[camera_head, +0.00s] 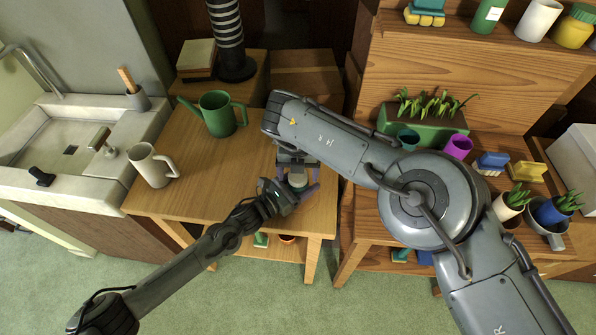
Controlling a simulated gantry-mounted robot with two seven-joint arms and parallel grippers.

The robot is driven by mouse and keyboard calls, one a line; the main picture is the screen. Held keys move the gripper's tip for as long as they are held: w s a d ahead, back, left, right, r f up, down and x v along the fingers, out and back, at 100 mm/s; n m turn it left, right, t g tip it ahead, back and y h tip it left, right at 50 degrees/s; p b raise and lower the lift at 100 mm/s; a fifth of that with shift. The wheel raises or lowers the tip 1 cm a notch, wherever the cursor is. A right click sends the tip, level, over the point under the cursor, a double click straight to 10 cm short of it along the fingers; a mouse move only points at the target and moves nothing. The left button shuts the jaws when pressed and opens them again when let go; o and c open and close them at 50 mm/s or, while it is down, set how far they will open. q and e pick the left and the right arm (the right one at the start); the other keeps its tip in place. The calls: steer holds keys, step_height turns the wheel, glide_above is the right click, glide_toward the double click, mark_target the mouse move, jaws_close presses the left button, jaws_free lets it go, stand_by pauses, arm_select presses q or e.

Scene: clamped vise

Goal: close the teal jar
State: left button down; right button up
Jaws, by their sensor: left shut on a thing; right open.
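The teal jar (297,181) is a small greenish-grey round thing near the front right of the wooden table, mostly hidden by my two grippers. My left gripper (283,194) reaches it from the lower left and is shut on it, though the contact is partly hidden. My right gripper (298,187) comes down from above with its purple fingers spread, one on each side of the jar's top. It is open. I cannot make out whether a lid is on the jar or how it sits.
A green watering can (217,114) and a white mug (151,165) stand on the table (238,180) to the left. A sink (60,140) is further left. On the right, a planter (425,122), cups and brushes crowd a wooden bench. The table's middle is clear.

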step_height(320, 180, up, 12)
stand_by(0.6)
arm_select(q)
steer(key=shift+c, duration=0.4)
jaws_free()
steer(key=v, duration=1.1)
steer(key=shift+d+b, duration=0.1)
steer(key=shift+b, duration=0.2)
arm_select(e)
steer(key=shift+f, duration=0.3)
arm_select(q)
steer(key=shift+s, duration=0.1)
